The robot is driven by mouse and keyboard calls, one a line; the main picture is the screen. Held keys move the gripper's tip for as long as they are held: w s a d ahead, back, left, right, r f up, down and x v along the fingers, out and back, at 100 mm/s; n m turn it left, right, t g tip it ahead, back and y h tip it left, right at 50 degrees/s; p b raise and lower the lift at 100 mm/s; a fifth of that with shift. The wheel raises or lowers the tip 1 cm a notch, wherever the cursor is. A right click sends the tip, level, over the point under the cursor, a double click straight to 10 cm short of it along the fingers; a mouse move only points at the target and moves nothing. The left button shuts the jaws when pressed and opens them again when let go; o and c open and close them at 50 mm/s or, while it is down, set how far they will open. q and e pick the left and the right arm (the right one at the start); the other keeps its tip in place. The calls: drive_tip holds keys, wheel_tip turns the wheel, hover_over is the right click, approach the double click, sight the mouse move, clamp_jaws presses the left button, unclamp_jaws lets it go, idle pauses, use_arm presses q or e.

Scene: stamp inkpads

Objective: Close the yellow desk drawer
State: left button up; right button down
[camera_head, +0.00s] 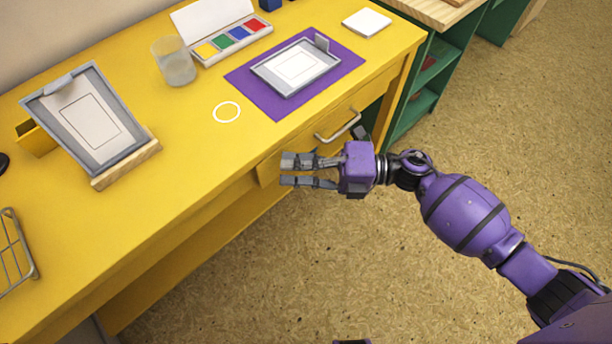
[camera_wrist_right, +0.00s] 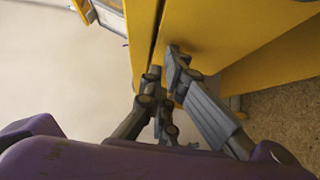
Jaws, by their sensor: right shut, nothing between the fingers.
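The yellow desk drawer (camera_head: 313,139) is under the desk's front edge and has a curved metal handle (camera_head: 338,125). Its front looks nearly flush with the desk, perhaps slightly out; I cannot tell exactly. My right gripper (camera_head: 283,170) is at the drawer's left end, below the desktop edge, shut with nothing held. In the right wrist view its fingers (camera_wrist_right: 168,75) are close to a yellow panel (camera_wrist_right: 235,30), with a dark narrow gap beside it. I cannot tell whether they touch it. The left gripper is not in view.
The yellow desk (camera_head: 190,165) carries a purple mat (camera_head: 262,92) with a grey inkpad (camera_head: 297,66), a glass (camera_head: 174,62), a colour inkpad set (camera_head: 230,38) and a tilted inkpad on a wooden stand (camera_head: 127,165). A green shelf (camera_head: 425,100) stands right. Floor in front is clear.

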drive_tip(key=shift+w+a, duration=0.15)
drive_tip(key=shift+w, duration=0.1)
drive_tip(key=shift+r, duration=0.1)
drive_tip(key=s+d, duration=0.1)
drive_tip(key=d, duration=1.1)
drive_tip(key=shift+s, duration=0.4)
drive_tip(key=shift+d, duration=0.15)
